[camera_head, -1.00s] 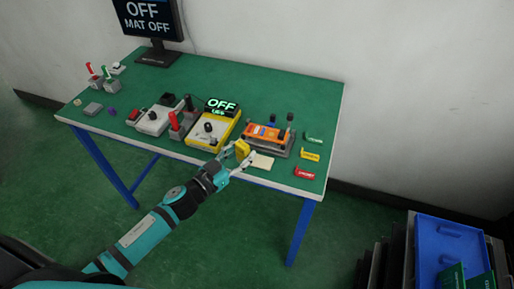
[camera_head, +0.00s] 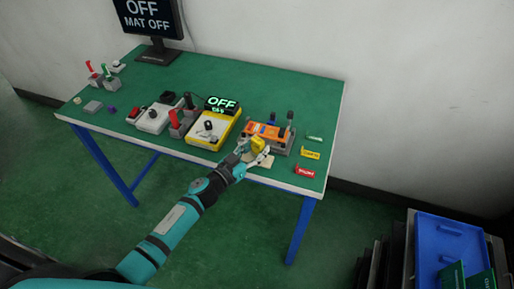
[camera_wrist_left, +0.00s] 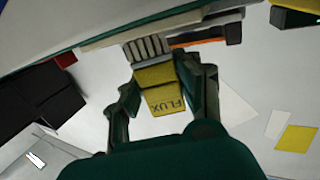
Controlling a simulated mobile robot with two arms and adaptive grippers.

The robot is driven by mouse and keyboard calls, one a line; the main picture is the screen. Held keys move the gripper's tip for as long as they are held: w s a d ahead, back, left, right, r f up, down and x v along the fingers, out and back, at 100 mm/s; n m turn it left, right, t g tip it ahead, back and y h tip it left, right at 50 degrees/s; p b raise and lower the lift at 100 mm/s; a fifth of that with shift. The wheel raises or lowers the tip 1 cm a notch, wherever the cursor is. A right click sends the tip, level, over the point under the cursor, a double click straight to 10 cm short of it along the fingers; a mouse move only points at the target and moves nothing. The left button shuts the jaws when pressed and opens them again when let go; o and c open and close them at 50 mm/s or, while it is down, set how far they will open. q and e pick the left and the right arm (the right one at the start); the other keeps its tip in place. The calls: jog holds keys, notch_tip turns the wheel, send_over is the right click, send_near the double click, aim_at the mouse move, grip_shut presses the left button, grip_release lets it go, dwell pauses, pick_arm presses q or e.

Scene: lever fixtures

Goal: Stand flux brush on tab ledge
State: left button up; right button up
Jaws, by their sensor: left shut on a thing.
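My left gripper (camera_head: 256,153) is shut on the yellow flux brush (camera_head: 259,144) at the front of the table, just before the orange-and-grey lever fixture (camera_head: 268,133). In the left wrist view the flux brush (camera_wrist_left: 164,98) sits between the two fingers (camera_wrist_left: 163,97), its FLUX label facing the camera and its grey ribbed end pointing to the top of the picture. I cannot tell whether it touches the fixture or the table. Which surface is the tab ledge is not clear to me. My right gripper is not in view.
A cream pad (camera_head: 268,161) lies partly behind my gripper. Green (camera_head: 314,139), yellow (camera_head: 310,153) and red (camera_head: 304,171) tags lie to the right. A yellow switch box (camera_head: 205,136) with an OFF display (camera_head: 222,104) stands left. The table's back right is clear.

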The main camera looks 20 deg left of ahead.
pick_arm(q)
jog(key=shift+f, duration=0.25)
jog(key=o, duration=1)
jog(key=shift+o, duration=0.2)
jog(key=shift+r, duration=0.1)
jog(key=shift+r, duration=0.2)
jog(key=shift+s+a+f, duration=0.15)
jog(key=shift+s, duration=0.15)
jog(key=b+v, duration=0.1)
jog(key=v, duration=1)
jog(key=shift+s, duration=0.2)
jog(key=shift+a, duration=0.1)
